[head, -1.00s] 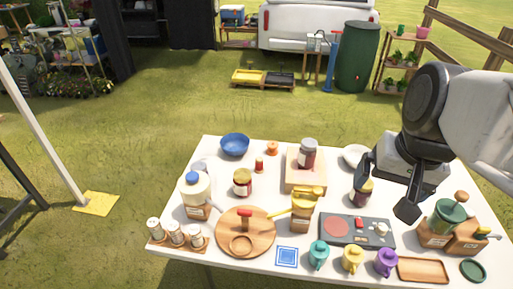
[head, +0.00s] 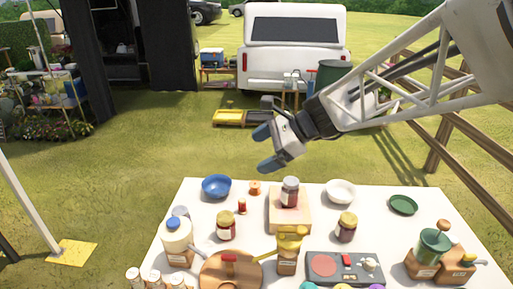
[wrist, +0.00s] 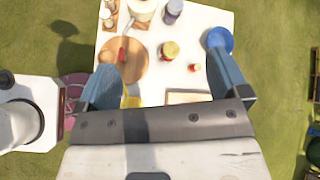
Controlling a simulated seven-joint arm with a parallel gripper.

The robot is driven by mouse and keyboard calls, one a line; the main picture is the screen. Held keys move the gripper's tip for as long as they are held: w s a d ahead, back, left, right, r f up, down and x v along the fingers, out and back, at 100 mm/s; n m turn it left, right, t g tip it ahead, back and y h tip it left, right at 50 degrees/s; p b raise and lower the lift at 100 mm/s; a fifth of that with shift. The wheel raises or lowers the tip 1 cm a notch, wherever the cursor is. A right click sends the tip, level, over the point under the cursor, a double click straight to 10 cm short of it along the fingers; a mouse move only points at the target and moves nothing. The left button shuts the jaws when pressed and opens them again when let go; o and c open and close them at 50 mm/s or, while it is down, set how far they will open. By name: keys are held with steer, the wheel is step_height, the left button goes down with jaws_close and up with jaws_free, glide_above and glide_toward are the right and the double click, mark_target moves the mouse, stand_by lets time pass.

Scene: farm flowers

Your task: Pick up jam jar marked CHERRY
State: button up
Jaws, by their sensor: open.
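Three jars stand upright on the white table, and I cannot read CHERRY on any label. A red jar with a yellow lid (head: 226,228) stands at the left; a jar with a yellow and red lid shows between my fingers in the wrist view (wrist: 170,50). A dark jar with a yellow lid (head: 346,229) stands at the right. A dark red jar with a grey lid (head: 290,190) stands on a pale wooden box (head: 290,217). My gripper (head: 265,148) is open and empty, high above the table; its fingers also show in the wrist view (wrist: 163,65).
The white table (head: 385,228) is crowded. A blue bowl (head: 217,186) and white bowl (head: 340,191) stand at the back.

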steer(key=w+a+m+y, duration=0.2)
steer(key=w+a+m, duration=0.25)
steer(key=w, duration=0.25)
steer(key=y, duration=0.1)
glide_toward(227, 216)
steer(key=x, duration=0.3)
steer(key=shift+s+m+t, duration=0.15)
steer(key=shift+m+t, duration=0.15)
steer(key=shift+m, duration=0.05)
steer(key=shift+x, duration=1.25)
steer(key=shift+a+f, duration=0.1)
steer(key=shift+a, duration=0.05)
steer(key=shift+x, duration=2.45)
